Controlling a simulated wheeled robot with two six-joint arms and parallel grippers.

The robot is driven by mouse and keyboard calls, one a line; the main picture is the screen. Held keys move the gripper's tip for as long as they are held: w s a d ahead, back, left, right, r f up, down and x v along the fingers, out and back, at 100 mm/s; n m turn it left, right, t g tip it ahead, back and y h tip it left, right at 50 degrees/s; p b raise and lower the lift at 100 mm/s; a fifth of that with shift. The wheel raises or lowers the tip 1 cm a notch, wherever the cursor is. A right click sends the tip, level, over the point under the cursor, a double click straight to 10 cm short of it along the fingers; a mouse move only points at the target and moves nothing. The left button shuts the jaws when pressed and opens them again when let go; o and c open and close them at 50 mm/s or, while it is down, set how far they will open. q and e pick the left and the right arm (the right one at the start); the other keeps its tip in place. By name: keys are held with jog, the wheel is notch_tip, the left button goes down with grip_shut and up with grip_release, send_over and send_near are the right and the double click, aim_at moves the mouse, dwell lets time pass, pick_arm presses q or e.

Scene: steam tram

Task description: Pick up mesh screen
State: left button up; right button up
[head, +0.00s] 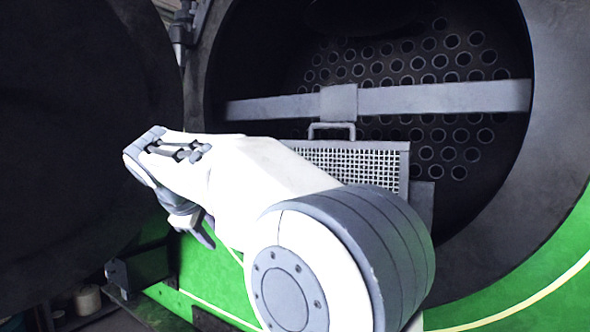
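The mesh screen (382,162) is a grey framed panel of woven wire with a handle (332,127) on its top edge. It stands upright inside the round opening of the smokebox, in front of the tube plate. My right arm crosses in front of it and hides its lower and left parts. My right gripper (195,228) hangs at the end of that arm, left of the screen and apart from it. Its fingers are small and partly hidden by the wrist, so their opening is unclear. My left gripper is not in view.
A grey crossbar (440,97) spans the opening just above the screen's handle. The tube plate (425,65) with many holes lies behind. A large dark door (85,130) stands open at the left. The green front (555,270) curves around the lower right.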

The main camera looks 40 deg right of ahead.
jog(key=s+d+r+m+g+h+p, duration=0.15)
jog(key=d+r+h, duration=0.25)
jog(key=d+r, duration=0.95)
jog(key=m+g+h+p, duration=0.2)
jog(key=m+h, duration=0.1)
send_near(328, 125)
notch_tip(328, 125, down, 2)
jog(key=w+d, duration=0.1)
jog(key=d, duration=0.2)
jog(key=x, duration=0.4)
jog(key=shift+s+d+r+p, duration=0.15)
jog(key=shift+d+r+p, duration=0.05)
jog(key=shift+d+p, duration=0.1)
jog(key=shift+d+f, duration=0.1)
jog(key=shift+d, duration=0.15)
jog(key=p+x, duration=0.1)
jog(key=x, duration=0.1)
jog(key=p+x, duration=0.1)
jog(key=x, duration=0.2)
jog(key=shift+d, duration=0.3)
jog(key=shift+s, duration=0.1)
grip_shut()
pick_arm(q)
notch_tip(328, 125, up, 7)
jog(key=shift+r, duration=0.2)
pick_arm(e)
jog(key=shift+r, duration=0.2)
